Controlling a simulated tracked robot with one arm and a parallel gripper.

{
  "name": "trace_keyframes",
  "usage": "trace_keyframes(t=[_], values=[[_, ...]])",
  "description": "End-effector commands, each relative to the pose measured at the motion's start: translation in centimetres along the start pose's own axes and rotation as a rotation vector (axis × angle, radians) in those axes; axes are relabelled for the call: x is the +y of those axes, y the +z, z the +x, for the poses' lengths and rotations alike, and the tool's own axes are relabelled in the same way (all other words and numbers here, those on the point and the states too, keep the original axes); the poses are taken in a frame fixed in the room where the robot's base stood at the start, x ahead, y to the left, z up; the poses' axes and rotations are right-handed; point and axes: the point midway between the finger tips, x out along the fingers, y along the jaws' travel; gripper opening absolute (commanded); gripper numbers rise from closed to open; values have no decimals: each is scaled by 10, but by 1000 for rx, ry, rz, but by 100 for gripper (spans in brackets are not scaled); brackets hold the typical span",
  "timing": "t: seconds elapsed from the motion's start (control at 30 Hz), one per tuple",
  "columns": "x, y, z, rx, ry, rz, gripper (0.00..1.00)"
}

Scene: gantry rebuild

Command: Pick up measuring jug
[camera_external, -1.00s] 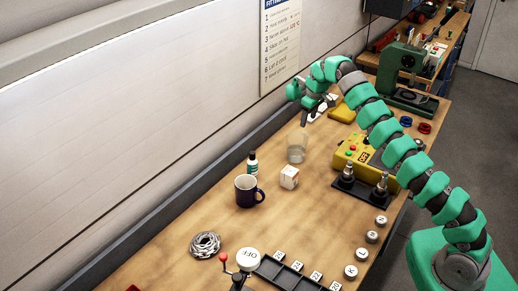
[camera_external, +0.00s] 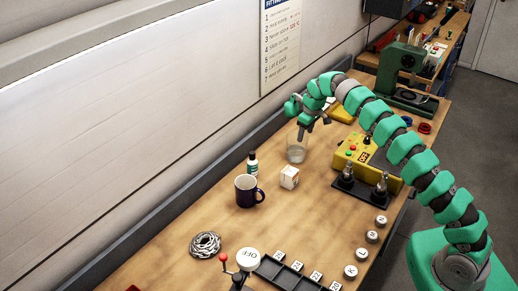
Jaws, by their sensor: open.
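The measuring jug (camera_external: 296,154) is a clear, see-through vessel standing upright on the wooden bench, toward the wall side. My gripper (camera_external: 302,133) is at the end of the green arm, pointing down just above the jug's rim. Its jaws are open. They partly cover the top of the jug, and I cannot tell whether they touch it or reach inside it.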

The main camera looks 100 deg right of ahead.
Motion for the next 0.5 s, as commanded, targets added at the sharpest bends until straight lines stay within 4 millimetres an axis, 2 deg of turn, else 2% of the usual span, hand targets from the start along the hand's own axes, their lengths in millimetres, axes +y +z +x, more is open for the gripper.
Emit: trace_keyframes(t=[0.13, 0.37, 0.4, 0.5], values=[[0, 1, 20, -3, 0, 0, 60], [0, 0, 22, 0, 0, 0, 60], [0, 0, 22, 0, 0, -1, 57], [0, 0, 22, 0, 0, 0, 29]])
